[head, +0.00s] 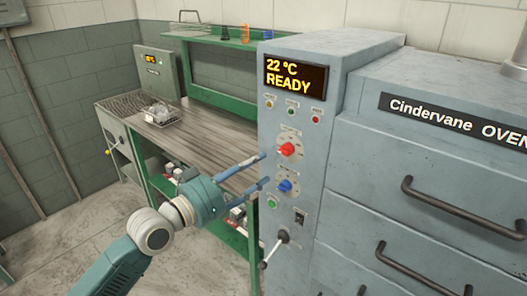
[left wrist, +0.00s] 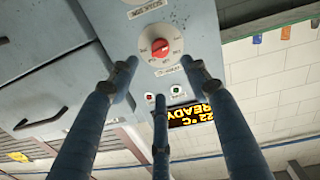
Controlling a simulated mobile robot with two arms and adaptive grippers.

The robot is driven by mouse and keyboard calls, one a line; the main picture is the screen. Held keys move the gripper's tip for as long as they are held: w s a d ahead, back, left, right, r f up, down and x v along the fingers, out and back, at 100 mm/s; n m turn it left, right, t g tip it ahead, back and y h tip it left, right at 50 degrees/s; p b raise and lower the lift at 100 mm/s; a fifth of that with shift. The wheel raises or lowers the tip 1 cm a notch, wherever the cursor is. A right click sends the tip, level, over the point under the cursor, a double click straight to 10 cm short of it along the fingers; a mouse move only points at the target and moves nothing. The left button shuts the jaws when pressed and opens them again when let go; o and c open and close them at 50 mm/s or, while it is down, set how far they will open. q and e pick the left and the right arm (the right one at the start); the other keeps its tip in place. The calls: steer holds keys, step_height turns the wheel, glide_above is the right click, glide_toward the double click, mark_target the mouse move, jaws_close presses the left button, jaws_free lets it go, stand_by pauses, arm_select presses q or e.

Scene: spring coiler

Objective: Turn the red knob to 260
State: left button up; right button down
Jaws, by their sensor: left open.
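The red knob (head: 287,149) sits on a round white dial on the grey control panel (head: 270,225), below the display. It also shows in the left wrist view (left wrist: 160,47), upside down, with its dial around it; the scale numbers are too small to read. My left gripper (head: 264,169) is open and empty, its blue fingers pointing at the panel just left of the dials. In the left wrist view the fingers (left wrist: 160,85) are spread, with the knob seen between and beyond them, apart from it. My right gripper is not in view.
A display (head: 295,77) reads 22 °C READY above several small lamps. A blue knob (head: 285,186), a green button (head: 271,203) and a lever (head: 275,247) are lower on the panel. The oven (head: 440,160) stands right, a green-framed workbench (head: 205,140) left.

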mark_target(282, 151)
arm_select(q)
steer(key=p+x, duration=0.2)
steer(key=x, duration=0.7)
steer(key=shift+w+d, duration=0.15)
steer(key=shift+w, duration=0.2)
steer(key=shift+w+d+f, duration=0.1)
steer(key=shift+w+d, duration=0.25)
steer(key=shift+w, duration=0.25)
steer(key=c, duration=1.1)
